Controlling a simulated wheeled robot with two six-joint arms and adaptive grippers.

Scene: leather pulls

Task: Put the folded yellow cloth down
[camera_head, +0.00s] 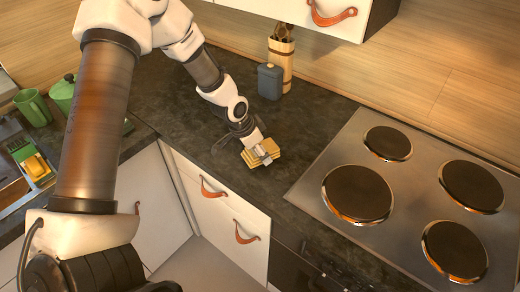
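The folded yellow cloth (271,148) is a small layered pad near the front edge of the dark countertop (320,122), left of the stove. My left gripper (262,153) reaches it from the upper left, and its fingers close on the cloth. The gripper hides the middle of the cloth. The cloth looks level, at or just above the counter; I cannot tell whether it touches. My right gripper is not in view.
A stove (420,200) with round hotplates fills the right. A grey-blue canister (270,82) and a wooden utensil holder (281,58) stand behind the cloth. Counter right of the cloth is clear.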

